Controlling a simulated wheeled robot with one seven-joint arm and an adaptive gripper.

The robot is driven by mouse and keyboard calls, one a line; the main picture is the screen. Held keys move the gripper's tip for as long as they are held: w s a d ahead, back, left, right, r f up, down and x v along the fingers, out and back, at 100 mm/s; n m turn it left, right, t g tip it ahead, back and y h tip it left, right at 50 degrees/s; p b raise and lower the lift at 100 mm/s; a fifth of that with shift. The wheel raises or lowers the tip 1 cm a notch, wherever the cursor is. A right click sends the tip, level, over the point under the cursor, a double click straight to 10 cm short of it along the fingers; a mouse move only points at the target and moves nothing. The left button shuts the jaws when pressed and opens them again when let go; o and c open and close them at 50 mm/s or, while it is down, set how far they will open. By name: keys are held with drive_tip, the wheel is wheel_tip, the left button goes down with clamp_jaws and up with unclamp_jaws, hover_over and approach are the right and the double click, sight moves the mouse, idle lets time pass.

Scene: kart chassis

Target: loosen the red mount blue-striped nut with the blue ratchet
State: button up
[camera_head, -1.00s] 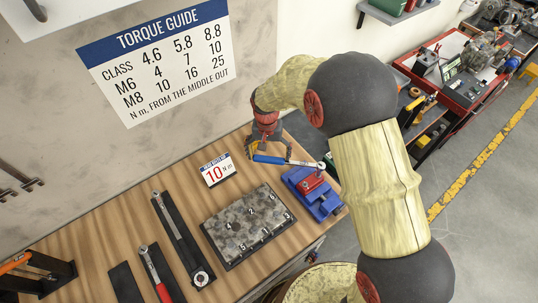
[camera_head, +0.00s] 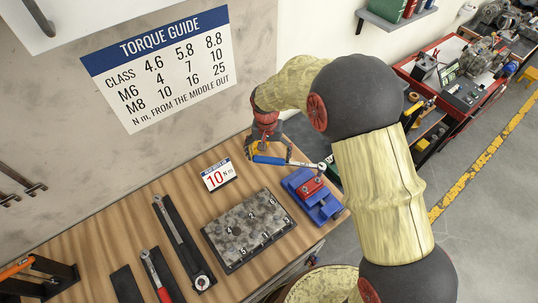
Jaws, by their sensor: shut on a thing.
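My gripper (camera_head: 268,150) is shut on the blue handle of the blue ratchet (camera_head: 269,160). The red mount sits in a blue vise-like base (camera_head: 325,207) at the right end of the bench.
A grey numbered plate (camera_head: 237,244) lies on the wooden bench (camera_head: 100,239), left of the blue base. A "10 N m" card (camera_head: 218,174) stands behind it. A long wrench (camera_head: 180,240) and a red-handled ratchet (camera_head: 156,275) lie at left.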

drive_tip(key=shift+r+p, duration=1.35)
drive_tip(key=shift+r, duration=1.25)
drive_tip(key=shift+f, duration=0.1)
